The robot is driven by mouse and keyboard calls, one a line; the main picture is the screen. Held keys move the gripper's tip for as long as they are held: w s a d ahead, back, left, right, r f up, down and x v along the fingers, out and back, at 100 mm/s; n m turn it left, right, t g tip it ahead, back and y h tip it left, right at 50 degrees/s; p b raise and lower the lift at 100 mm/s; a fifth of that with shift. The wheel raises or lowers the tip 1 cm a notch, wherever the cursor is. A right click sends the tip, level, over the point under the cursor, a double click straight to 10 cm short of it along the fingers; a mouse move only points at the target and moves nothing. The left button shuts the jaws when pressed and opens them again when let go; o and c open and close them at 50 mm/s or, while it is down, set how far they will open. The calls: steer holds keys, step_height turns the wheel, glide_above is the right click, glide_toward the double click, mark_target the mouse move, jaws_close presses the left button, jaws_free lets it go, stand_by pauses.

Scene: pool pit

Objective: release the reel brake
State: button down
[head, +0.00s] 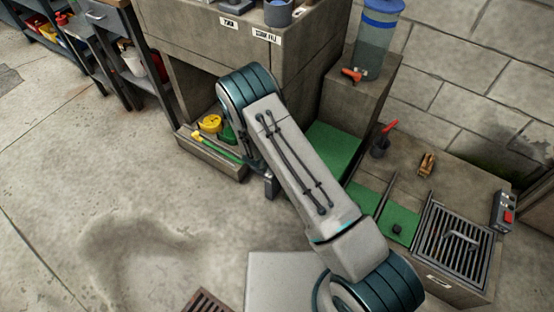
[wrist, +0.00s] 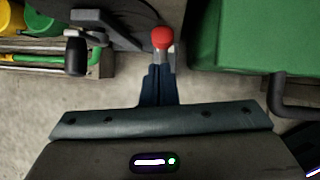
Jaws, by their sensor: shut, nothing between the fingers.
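In the wrist view my gripper (wrist: 158,68) points up the picture, its dark fingers together and empty. A red knob (wrist: 162,38) on a short grey stem sits right at the fingertips; I cannot tell whether they touch. I take this as the reel's brake lever. Behind it is a dark round part (wrist: 125,15), seemingly the reel, with a grey crank arm and a black handle (wrist: 75,56) to the left. In the head view my arm hides the reel, the lever and my gripper.
A green block (wrist: 250,38) with a dark curved tube lies close on the right in the wrist view. A low tray (head: 222,163) with yellow and green items stands left of my arm. The concrete floor (head: 150,220) is clear at left; a grated bench (head: 458,245) stands right.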

steer(key=shift+d+r+p, duration=0.25)
steer(key=shift+r+p, duration=0.15)
steer(key=shift+r, duration=0.4)
steer(key=p+v, duration=0.3)
steer(key=v, duration=1)
steer(key=shift+s+f, duration=0.2)
steer(key=shift+s, duration=0.2)
